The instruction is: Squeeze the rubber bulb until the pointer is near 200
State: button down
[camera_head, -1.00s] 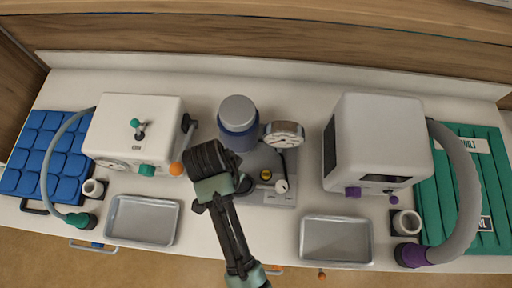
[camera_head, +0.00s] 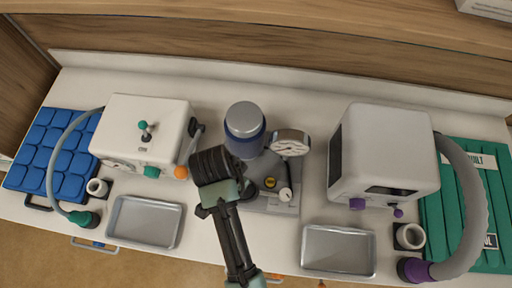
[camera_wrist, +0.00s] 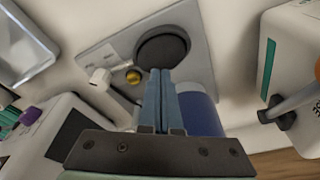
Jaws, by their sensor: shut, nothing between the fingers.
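A dark round rubber bulb (camera_wrist: 163,50) sits on a grey base plate (camera_wrist: 205,75) in the wrist view. In the head view the bulb (camera_head: 248,191) shows only in part beside my arm. The round gauge (camera_head: 291,143) stands behind and to the right of it; its pointer is too small to read. A blue canister with a grey lid (camera_head: 245,122) stands behind the bulb. My gripper (camera_wrist: 160,72) is shut and empty, its fingertips overlapping the bulb's edge in the wrist view. I cannot tell whether they touch it. In the head view the fingers are hidden.
The plate also carries a yellow knob (camera_head: 270,183) and a white knob (camera_head: 285,194). White machines stand left (camera_head: 140,125) and right (camera_head: 385,150). Metal trays lie at front left (camera_head: 145,222) and front right (camera_head: 338,250). Hoses and pads lie at both ends.

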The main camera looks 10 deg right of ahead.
jog(key=shift+f, duration=0.15)
jog(key=shift+f+b, duration=0.4)
jog(key=shift+f, duration=0.2)
jog(key=shift+r+p, duration=0.15)
jog(key=shift+p, duration=0.35)
jog(key=shift+s+f+b, duration=0.1)
jog(key=shift+f+b, duration=0.5)
jog(key=shift+f, duration=0.55)
jog(key=shift+r+p, duration=1.15)
jog(key=shift+p, duration=0.1)
jog(key=shift+f, duration=0.15)
